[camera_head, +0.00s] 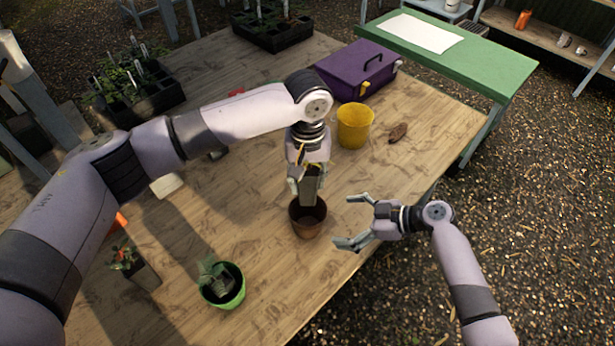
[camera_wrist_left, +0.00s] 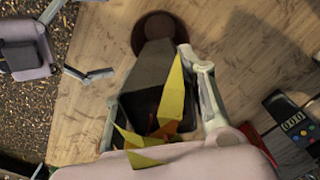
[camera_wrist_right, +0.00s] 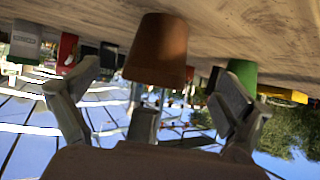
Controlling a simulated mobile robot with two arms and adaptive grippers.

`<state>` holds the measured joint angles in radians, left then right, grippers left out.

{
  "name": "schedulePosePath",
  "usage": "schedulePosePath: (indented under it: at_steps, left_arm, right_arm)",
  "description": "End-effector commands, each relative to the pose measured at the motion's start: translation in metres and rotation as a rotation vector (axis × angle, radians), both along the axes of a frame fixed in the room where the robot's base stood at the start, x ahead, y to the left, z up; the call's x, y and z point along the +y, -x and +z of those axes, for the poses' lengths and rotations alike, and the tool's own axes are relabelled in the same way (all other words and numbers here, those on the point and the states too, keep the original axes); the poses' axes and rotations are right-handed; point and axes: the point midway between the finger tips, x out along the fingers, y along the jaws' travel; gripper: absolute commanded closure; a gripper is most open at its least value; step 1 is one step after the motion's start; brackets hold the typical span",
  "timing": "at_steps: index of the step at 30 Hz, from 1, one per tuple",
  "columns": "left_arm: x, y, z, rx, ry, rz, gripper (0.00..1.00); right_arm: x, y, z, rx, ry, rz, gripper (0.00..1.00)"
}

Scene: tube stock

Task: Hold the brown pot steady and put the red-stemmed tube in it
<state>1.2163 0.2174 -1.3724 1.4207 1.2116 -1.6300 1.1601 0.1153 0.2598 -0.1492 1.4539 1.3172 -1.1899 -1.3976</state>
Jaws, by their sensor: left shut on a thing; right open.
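The brown pot (camera_head: 308,228) stands upright on the wooden table near its right edge. My left gripper (camera_head: 307,184) is above it, shut on a dark tapered tube (camera_head: 311,190). In the left wrist view the tube (camera_wrist_left: 152,68) carries yellow leaves with red-orange stem parts, and its far end overlaps the brown pot's (camera_wrist_left: 148,22) opening. I cannot tell whether its bottom is inside the rim. My right gripper (camera_head: 352,220) is open to the right of the pot, apart from it. In the right wrist view the brown pot (camera_wrist_right: 158,50) appears between the spread fingers.
A green pot (camera_head: 228,298) with a plant and another dark tube (camera_head: 146,276) with a reddish plant stand at the front left. A yellow pot (camera_head: 354,132), purple toolbox (camera_head: 345,72) and brown object (camera_head: 398,132) lie farther back. Seedling trays (camera_head: 150,105) stand at the back left.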

Motion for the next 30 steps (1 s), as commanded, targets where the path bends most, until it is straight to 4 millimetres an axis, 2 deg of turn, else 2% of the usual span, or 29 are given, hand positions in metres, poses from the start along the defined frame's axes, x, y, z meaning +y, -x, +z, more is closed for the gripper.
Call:
schedulePosePath:
  at_steps: [5, 19, 30]
  left_arm:
    - [0.000, 0.000, 0.000, -0.001, 0.001, 0.000, 0.96]
    - [0.000, 0.000, 0.000, -0.001, 0.001, 0.000, 0.96]
    - [0.000, 0.000, 0.000, -0.001, 0.000, 0.000, 0.95]
  right_arm:
    - [0.014, -0.004, -0.006, 0.001, -0.005, 0.004, 0.03]
    - [0.069, -0.020, -0.038, 0.001, -0.002, 0.004, 0.03]
    - [0.083, -0.025, -0.047, 0.001, -0.001, 0.002, 0.03]
